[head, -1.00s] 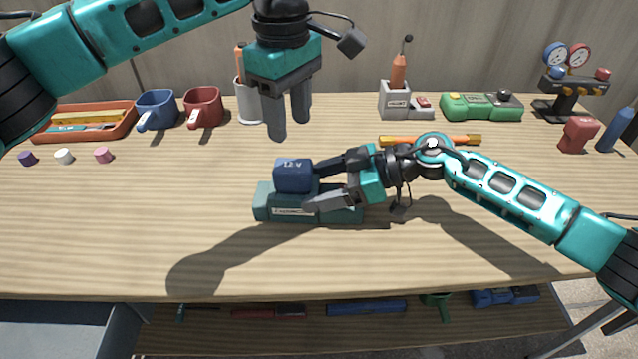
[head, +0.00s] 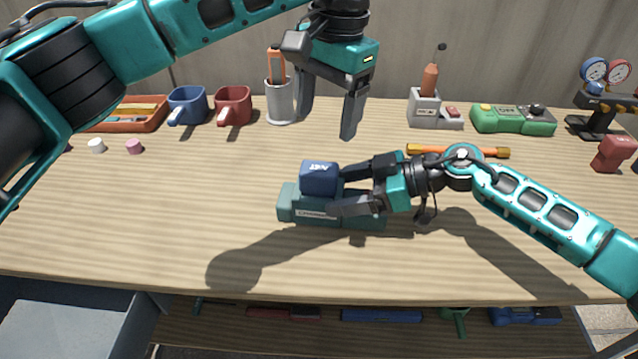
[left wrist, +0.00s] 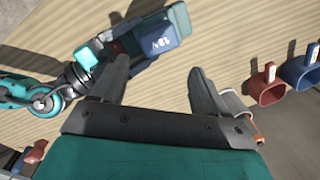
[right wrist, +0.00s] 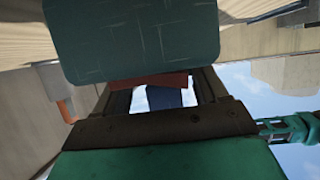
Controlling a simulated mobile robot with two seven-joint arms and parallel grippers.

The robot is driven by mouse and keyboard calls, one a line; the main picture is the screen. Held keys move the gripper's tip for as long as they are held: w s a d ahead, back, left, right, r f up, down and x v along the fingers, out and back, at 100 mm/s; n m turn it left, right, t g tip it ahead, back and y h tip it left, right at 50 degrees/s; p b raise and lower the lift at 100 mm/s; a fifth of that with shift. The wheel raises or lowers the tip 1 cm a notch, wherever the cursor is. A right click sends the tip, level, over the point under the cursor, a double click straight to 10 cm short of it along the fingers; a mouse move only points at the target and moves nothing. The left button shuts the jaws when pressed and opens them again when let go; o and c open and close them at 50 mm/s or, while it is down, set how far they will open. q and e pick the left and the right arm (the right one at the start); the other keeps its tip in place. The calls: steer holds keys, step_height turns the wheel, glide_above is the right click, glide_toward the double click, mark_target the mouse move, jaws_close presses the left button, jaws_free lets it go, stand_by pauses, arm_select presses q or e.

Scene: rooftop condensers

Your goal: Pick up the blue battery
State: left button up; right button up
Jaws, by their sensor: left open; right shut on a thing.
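The blue battery (head: 320,179) stands upright on the left part of a teal charger (head: 300,212), which lies on the table. It also shows in the left wrist view (left wrist: 156,41), ahead of my left fingers. My left gripper (head: 326,122) is open and empty, above and behind the battery and apart from it. My right gripper (head: 350,190) lies low over the charger's right part, beside the battery. It is shut on a dark red part (right wrist: 150,80) at the charger; its fingers hide most of that part. The battery (right wrist: 165,97) shows beyond this part in the right wrist view.
Blue (head: 187,106) and red (head: 233,106) mugs and a white cup (head: 280,102) stand at the back left. A green meter (head: 512,119) is at the back right. The front table is clear.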

mark_target(319, 167)
arm_select(q)
steer(key=f+m, duration=0.7)
steer(key=a+f+m, duration=0.1)
steer(key=f+m, duration=0.3)
steer(key=shift+y, duration=0.4)
stand_by(0.3)
steer(key=shift+c, duration=0.2)
steer(key=c, duration=1.2)
step_height(319, 167, up, 10)
steer(key=shift+r, duration=0.1)
arm_select(e)
steer(key=o, duration=1.5)
steer(key=shift+c, duration=0.2)
